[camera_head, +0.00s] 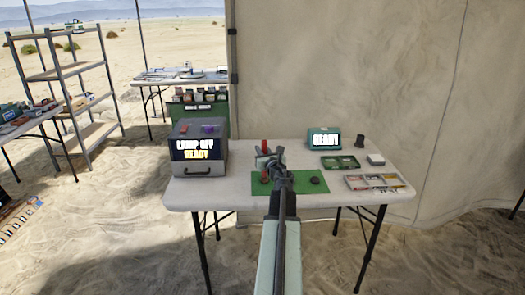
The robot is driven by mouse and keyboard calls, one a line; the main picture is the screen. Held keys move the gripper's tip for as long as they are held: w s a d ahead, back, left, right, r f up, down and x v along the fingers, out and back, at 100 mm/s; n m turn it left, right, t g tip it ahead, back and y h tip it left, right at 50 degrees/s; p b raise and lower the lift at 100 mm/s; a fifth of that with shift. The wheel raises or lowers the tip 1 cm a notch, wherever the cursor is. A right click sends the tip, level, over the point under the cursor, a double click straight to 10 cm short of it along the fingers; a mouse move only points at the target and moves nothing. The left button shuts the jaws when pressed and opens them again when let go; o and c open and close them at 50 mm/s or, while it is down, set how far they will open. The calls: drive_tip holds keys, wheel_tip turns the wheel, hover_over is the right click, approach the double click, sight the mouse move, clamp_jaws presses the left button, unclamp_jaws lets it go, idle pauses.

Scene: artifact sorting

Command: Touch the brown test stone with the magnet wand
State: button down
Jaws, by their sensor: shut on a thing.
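My gripper (271,160) is above the left part of the green mat (297,188) on the white table. It is shut on what looks like the magnet wand; a red upright piece (265,146) shows at the far side of the jaws. My own arm and jaws hide most of it. A small reddish-brown lump (264,177), possibly the brown test stone, shows on the mat just below the jaws. I cannot tell whether the wand touches it. A dark round stone (316,180) lies on the mat to the right of my gripper.
A grey box (199,170) reading "LAMP OFF READY" stands at the table's left. A teal display (324,130), a dark cup (360,141), a green tray (328,162), a white block (376,160) and a compartment tray (352,187) stand right. Shelves (52,77) stand far left.

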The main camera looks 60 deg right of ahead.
drive_tip(key=shift+f+b, duration=0.3)
drive_tip(key=shift+f, duration=0.1)
idle(0.4)
drive_tip(key=shift+r, duration=0.2)
idle(0.9)
wheel_tip(320, 180, up, 7)
drive_tip(key=p, duration=0.7)
drive_tip(key=shift+f, duration=0.15)
